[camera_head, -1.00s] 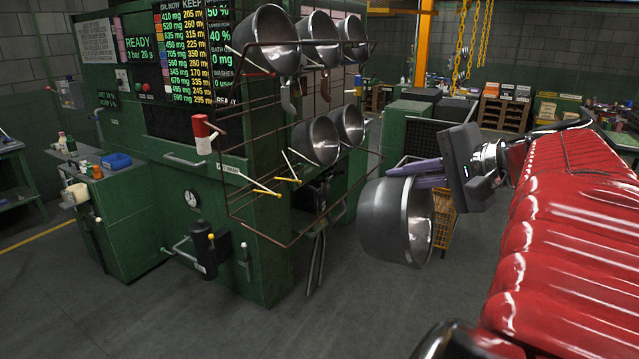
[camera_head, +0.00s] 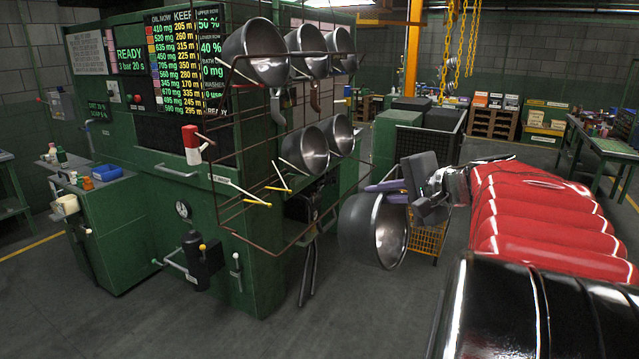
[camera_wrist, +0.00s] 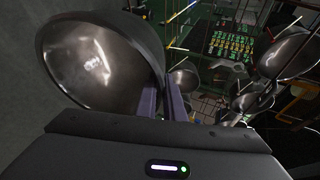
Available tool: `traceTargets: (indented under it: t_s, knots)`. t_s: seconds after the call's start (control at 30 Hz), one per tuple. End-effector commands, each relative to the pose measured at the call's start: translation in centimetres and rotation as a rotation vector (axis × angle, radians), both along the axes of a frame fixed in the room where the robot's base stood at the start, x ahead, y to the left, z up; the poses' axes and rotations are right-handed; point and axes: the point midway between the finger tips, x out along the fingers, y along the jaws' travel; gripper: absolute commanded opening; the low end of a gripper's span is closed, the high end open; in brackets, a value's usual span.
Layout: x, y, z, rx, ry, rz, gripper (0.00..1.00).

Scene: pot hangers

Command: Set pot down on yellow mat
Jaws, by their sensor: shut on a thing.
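A dark metal pot (camera_head: 374,231) hangs in the air right of the wire rack in the head view, tilted with its open mouth to the right. My gripper (camera_head: 384,188) is shut on its upper rim, with the purple-grey fingers at the pot's top edge. In the wrist view the pot (camera_wrist: 104,60) fills the upper left, its shiny inside showing, and the fingers (camera_wrist: 168,104) meet its right edge. No yellow mat is seen in either view.
A wire rack (camera_head: 262,160) on the green machine (camera_head: 110,140) holds several pots, one being (camera_head: 304,150). A yellow wire cart (camera_head: 428,240) stands behind the held pot. A green table (camera_head: 600,145) is at the far right. Grey floor (camera_head: 330,320) lies open below.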

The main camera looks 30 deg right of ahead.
Motion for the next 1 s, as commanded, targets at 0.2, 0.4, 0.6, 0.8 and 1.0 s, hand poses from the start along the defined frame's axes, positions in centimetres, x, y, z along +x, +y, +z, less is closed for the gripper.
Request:
traceTargets:
  t_s: [0.2,0.4,0.6,0.8,1.0]
  knots:
    - [4.0,2.0,-5.4,0.006,-0.009,-0.005,0.00]
    - [6.9,4.9,-10.5,0.009,-0.012,-0.001,0.00]
    - [8.9,8.6,-15.6,0.012,-0.007,0.019,0.00]
    - [10.2,13.0,-20.2,0.013,0.002,0.052,0.00]
    - [10.9,17.9,-24.4,0.009,0.014,0.103,0.00]
